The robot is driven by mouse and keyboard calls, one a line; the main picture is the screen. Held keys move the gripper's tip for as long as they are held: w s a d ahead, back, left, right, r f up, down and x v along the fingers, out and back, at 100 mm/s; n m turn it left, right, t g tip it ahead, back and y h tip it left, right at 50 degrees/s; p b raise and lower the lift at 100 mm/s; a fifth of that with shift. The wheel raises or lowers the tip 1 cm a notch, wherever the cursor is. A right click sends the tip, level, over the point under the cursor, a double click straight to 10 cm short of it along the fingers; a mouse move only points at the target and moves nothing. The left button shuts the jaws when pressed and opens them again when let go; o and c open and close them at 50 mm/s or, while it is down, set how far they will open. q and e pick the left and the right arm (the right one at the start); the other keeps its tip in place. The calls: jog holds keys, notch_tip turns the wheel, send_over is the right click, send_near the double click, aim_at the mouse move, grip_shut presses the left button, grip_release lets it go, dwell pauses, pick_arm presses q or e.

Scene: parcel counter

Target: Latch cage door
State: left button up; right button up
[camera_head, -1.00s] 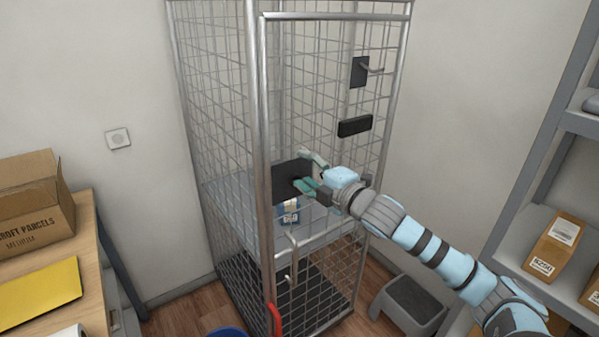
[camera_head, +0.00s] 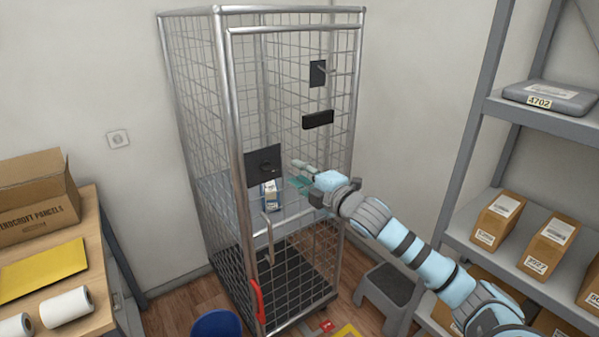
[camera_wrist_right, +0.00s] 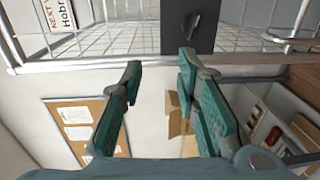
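The tall wire cage (camera_head: 238,110) stands against the wall, its mesh door (camera_head: 300,250) appearing in line with the front frame. A black latch plate (camera_head: 255,178) with a dark turn knob (camera_head: 264,166) is at the door's left edge. The plate also shows at the top of the right wrist view (camera_wrist_right: 172,42), with its knob (camera_wrist_right: 187,27) tilted off the plate's edges. My right gripper (camera_head: 298,174) is just right of the plate, apart from it. Its teal-padded fingers (camera_wrist_right: 158,88) are spread and empty. My left gripper is out of view.
A parcel shelf (camera_head: 450,225) stands right, a grey step stool (camera_head: 388,290) below, a table (camera_head: 95,262) left.

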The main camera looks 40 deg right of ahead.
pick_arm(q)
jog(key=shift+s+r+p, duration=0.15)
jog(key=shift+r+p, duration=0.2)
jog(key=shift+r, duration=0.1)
pick_arm(e)
jog(key=shift+s+f, duration=0.15)
